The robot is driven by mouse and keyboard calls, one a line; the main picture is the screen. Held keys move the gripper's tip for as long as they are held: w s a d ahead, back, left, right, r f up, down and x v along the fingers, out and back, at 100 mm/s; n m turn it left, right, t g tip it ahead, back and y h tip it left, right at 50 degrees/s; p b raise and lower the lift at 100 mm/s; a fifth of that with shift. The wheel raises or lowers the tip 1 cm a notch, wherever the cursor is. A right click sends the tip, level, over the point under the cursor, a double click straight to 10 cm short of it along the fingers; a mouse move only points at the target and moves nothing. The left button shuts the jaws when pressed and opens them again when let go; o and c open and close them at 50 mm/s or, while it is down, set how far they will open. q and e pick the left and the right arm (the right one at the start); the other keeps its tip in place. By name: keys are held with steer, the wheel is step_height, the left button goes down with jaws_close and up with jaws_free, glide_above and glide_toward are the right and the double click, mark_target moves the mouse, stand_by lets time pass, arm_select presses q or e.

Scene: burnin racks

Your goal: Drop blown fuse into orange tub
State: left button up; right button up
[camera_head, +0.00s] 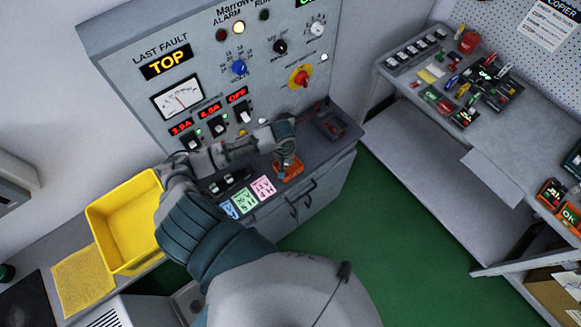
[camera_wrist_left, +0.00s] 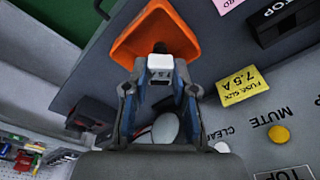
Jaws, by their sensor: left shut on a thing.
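The orange tub (camera_head: 290,168) sits on the grey ledge of the panel cabinet. My left gripper (camera_head: 284,150) is directly over it in the head view. In the left wrist view, the fingers (camera_wrist_left: 160,88) are shut on a small white fuse (camera_wrist_left: 160,68) with faint markings, and the tub (camera_wrist_left: 150,35) shows just beyond it. Whether the fuse touches the tub I cannot tell. The fuse is hidden or too small to make out in the head view. My right gripper is in neither view.
The upright control panel (camera_head: 210,80) with knobs and switches stands behind the ledge. Coloured labels (camera_head: 244,200) line the ledge front. A yellow bin (camera_head: 112,215) stands at left. A cluttered workbench (camera_head: 420,78) is at right, with green floor between.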

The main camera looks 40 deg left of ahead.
arm_select(q)
steer(key=a+f, duration=0.2)
steer(key=shift+s+f, duration=0.15)
steer(key=shift+f, duration=0.15)
steer(key=shift+d, duration=0.2)
steer(key=o, duration=0.6)
steer(key=shift+d, duration=0.25)
steer(key=o, duration=0.4)
steer(key=shift+d+r, duration=0.2)
steer(key=shift+d, duration=0.3)
steer(key=shift+r, duration=0.1)
steer(key=shift+a+r, duration=0.25)
steer(key=shift+r, duration=0.05)
steer(key=r, duration=0.4)
steer(key=shift+s+a+r, duration=0.15)
steer(key=shift+a+r, duration=0.05)
steer(key=shift+r, duration=0.2)
steer(key=r, duration=0.2)
steer(key=d+r, duration=0.1)
steer(key=r, duration=0.1)
steer(key=d+r, duration=0.1)
steer(key=r, duration=0.1)
steer(key=shift+s+d+r, duration=0.2)
steer(key=shift+s+r, duration=0.05)
steer(key=shift+s, duration=0.15)
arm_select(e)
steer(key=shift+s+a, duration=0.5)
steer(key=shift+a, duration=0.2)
